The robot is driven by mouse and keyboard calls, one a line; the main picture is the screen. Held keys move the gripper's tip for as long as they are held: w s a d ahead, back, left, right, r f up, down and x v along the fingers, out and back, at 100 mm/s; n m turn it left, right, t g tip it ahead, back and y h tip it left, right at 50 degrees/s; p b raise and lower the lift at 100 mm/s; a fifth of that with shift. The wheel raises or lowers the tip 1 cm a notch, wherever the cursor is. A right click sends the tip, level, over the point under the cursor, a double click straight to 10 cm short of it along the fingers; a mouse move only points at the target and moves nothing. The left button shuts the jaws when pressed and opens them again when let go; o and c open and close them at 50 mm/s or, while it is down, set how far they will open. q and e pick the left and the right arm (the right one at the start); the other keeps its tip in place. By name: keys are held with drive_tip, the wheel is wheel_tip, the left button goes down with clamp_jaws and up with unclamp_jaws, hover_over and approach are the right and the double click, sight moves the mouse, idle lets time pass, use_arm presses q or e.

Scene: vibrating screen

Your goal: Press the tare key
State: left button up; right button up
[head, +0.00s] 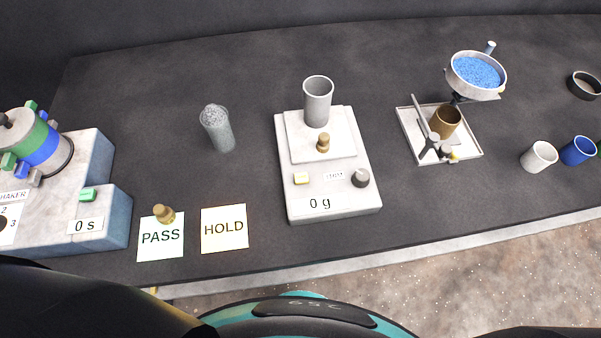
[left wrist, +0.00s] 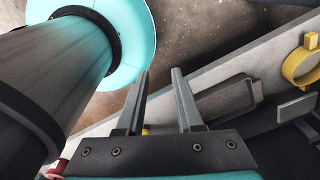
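A white scale (head: 331,206) stands in the middle of the bench in the head view. Its display (head: 320,203) reads "0 g". A small pale yellow key (head: 301,178) and a dark grey knob (head: 361,178) sit on its front panel, with a small label between them too blurred to read for sure. A grey cup (head: 317,101) and a small brass weight (head: 323,143) stand on the pan. My left gripper (left wrist: 162,72) shows in the left wrist view, open with nothing between its fingers, away from the scale. My right gripper is not in view.
A shaker (head: 95,205) stands at left, near PASS (head: 160,246) and HOLD (head: 224,242) cards; a brass weight (head: 163,214) is on PASS. A granule-filled cylinder (head: 217,130) stands left of the scale. A tray (head: 471,154) and cups (head: 539,156) are at right.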

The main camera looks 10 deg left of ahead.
use_arm(q)
clamp_jaws()
idle(1.4)
